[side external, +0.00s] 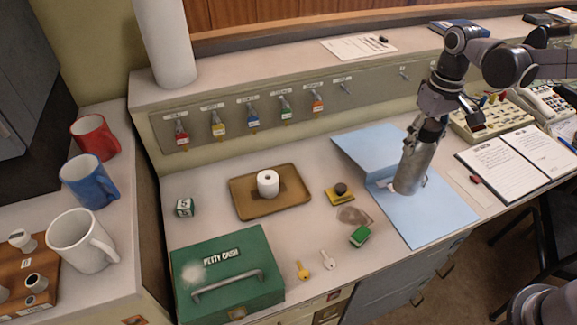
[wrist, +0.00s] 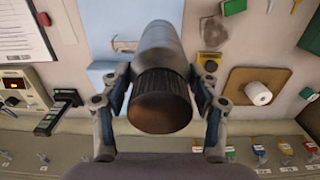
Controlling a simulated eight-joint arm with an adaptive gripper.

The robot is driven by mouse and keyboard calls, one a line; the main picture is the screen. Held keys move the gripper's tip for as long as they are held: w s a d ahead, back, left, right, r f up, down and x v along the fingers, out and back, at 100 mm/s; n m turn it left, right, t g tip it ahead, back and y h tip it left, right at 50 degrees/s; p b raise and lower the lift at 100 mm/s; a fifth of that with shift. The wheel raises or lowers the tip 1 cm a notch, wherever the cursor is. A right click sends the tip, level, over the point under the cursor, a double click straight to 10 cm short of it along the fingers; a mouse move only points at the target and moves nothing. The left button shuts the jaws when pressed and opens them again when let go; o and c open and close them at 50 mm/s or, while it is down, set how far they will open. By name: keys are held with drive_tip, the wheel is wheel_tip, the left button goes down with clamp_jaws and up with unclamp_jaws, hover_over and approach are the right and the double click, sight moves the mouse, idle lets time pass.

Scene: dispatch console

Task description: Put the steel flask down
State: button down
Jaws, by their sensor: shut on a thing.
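The steel flask (side external: 414,167) is a grey metal cylinder, upright or nearly so, over the open blue folder (side external: 408,212) at the right of the counter. My gripper (side external: 430,126) is shut around its upper part. In the wrist view the flask (wrist: 160,55) points away from the camera, with its dark ribbed collar and brown top between the fingers of my gripper (wrist: 160,100). I cannot tell whether the flask's base touches the folder.
A stamp on a yellow pad (side external: 340,193), a green block (side external: 360,236) and a tan tray (side external: 243,199) with a white roll lie left of the folder. An open notebook (side external: 508,160) and a beige console (side external: 490,117) are at right. A green cash box (side external: 226,276) stands front left.

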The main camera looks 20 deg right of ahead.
drive_tip(key=s+d+r, duration=0.2)
drive_tip(key=s+r, duration=0.1)
drive_tip(key=r, duration=0.1)
drive_tip(key=w+a+f, duration=0.3)
drive_tip(key=a+f, duration=0.7)
drive_tip(key=shift+w+a+f, duration=0.15)
drive_tip(key=shift+a+f, duration=0.1)
drive_tip(key=shift+f, duration=0.25)
drive_tip(key=shift+c, duration=1.7)
unclamp_jaws()
